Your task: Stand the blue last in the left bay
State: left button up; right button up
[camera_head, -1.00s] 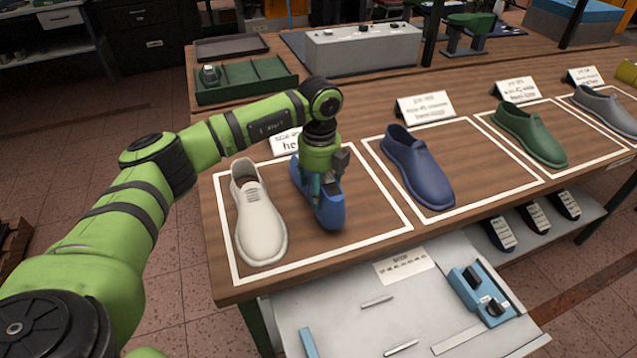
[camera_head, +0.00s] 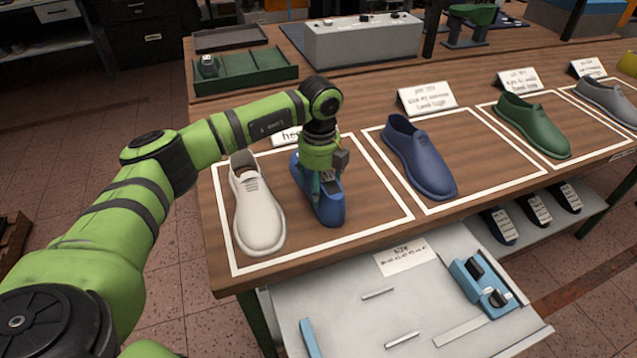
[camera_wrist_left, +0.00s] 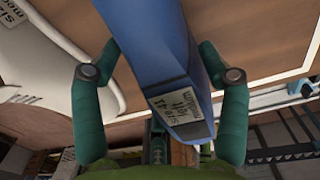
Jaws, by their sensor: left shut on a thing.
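The blue last (camera_head: 331,209) is in the left bay (camera_head: 375,205), a white-outlined rectangle on the wooden bench. It points toward the bench's front edge, right of a white shoe (camera_head: 259,212). My left gripper (camera_head: 322,186) is above it and shut on it. In the left wrist view, the fingers (camera_wrist_left: 160,75) lie on both sides of the blue last (camera_wrist_left: 158,45), and a small size label shows on its end. Whether its underside touches the bench is hard to tell. My right gripper is not in view.
A dark blue shoe (camera_head: 418,160) stands in the bay to the right, and a green shoe (camera_head: 532,126) beyond it. Label cards (camera_head: 426,98) stand behind the bays. A green tray (camera_head: 245,76) and a grey box (camera_head: 363,40) are at the back.

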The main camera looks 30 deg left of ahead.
pick_arm(q)
jog(key=shift+f, duration=0.1)
dwell(0.3)
jog(key=o, duration=1.7)
jog(key=shift+s, duration=0.1)
notch_tip(320, 180, up, 12)
jog(key=shift+d+r, duration=0.1)
